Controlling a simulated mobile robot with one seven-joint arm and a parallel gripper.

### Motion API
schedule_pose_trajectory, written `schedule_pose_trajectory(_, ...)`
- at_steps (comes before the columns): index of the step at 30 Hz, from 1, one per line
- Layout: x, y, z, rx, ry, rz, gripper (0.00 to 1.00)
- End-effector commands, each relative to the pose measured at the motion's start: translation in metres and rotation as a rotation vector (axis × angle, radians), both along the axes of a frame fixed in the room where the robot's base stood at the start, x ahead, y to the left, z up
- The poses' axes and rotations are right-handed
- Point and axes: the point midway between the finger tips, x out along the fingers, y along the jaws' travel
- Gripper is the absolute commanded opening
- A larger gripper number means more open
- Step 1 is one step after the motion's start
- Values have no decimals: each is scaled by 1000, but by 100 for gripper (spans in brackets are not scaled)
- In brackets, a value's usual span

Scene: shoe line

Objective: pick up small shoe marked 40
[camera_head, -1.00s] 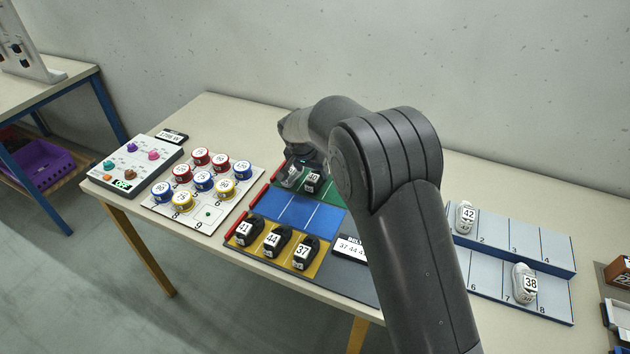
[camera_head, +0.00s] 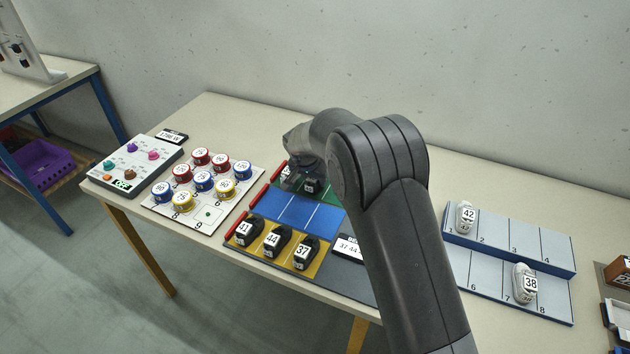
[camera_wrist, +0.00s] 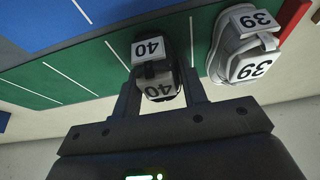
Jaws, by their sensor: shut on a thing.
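The small shoe marked 40 (camera_wrist: 150,48) is dark with white number labels. In the wrist view it sits between the two fingers of my gripper (camera_wrist: 160,95), which is shut on it. The green strip of the board shows right around it; I cannot tell whether the shoe is clear of the strip. In the head view the shoe (camera_head: 311,186) shows on the green strip, partly under my gripper (camera_head: 300,180). A light grey shoe marked 39 (camera_wrist: 243,45) stands close beside it, apart from the fingers.
The blue strip (camera_head: 290,212) is empty. Black shoes marked 41, 44 and 37 (camera_head: 304,252) stand on the yellow strip. White shoes marked 42 (camera_head: 466,217) and 38 (camera_head: 523,283) stand on the grey rack at right. Several round tins (camera_head: 204,181) are at left.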

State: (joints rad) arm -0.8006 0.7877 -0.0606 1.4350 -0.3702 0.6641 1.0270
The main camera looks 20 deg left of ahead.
Motion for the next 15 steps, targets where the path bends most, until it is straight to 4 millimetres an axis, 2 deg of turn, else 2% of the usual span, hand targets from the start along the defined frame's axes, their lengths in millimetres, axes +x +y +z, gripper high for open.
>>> schedule_pose_trajectory(1, 0, 0, 0, 0, 0, 0, 27)
schedule_pose_trajectory(5, 0, 0, 0, 0, 0, 0, 16)
schedule_pose_trajectory(15, 0, 0, 5, 1, -1, -1, 16)
